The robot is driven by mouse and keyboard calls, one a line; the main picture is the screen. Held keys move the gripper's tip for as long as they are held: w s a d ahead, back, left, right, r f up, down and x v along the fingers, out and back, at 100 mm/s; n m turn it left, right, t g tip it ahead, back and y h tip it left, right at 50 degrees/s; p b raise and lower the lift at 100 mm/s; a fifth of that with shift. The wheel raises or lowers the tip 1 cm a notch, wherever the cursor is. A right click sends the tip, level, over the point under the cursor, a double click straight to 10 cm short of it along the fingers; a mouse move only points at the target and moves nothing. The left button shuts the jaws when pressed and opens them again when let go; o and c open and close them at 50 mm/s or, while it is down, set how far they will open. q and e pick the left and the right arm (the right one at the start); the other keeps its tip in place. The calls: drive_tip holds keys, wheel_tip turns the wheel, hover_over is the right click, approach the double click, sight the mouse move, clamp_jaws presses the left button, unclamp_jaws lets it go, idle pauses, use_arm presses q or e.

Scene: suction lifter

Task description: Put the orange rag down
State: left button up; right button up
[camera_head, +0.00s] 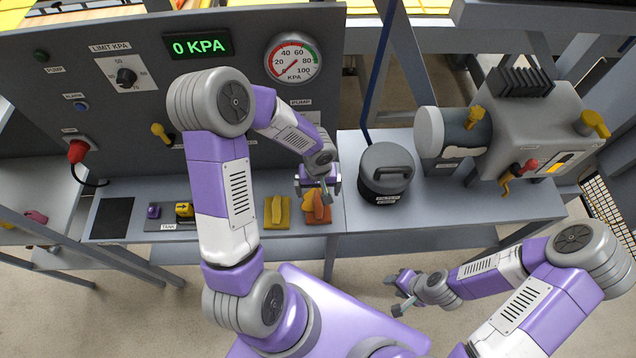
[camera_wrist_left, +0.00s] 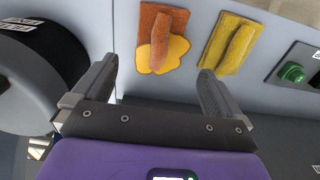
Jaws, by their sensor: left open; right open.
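In the left wrist view the orange rag (camera_wrist_left: 155,28) lies folded with a raised ridge, partly over a flat yellow-orange patch (camera_wrist_left: 178,50). My left gripper (camera_wrist_left: 155,80) is open there, with nothing between its fingers; the rag is ahead of the fingertips, apart from them. My right gripper (camera_head: 398,290) is open and empty, low over the floor in front of the bench.
A yellow rag (camera_head: 277,212) lies left of the orange one. A dark round canister (camera_head: 386,172) stands to the right. The control panel (camera_head: 130,110) with a 0 KPA display (camera_head: 197,45) rises behind. A grey pump machine (camera_head: 520,125) stands further right.

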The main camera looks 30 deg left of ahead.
use_arm(q)
drive_tip(key=s+d+f+m+h, duration=0.3)
drive_tip(key=s+d+f+h, duration=0.1)
drive_tip(key=s+d+f, duration=0.7)
drive_tip(key=shift+s+d+f+m+t, duration=0.15)
drive_tip(key=shift+d+f+m+t, duration=0.15)
drive_tip(key=shift+d+f+m, duration=0.15)
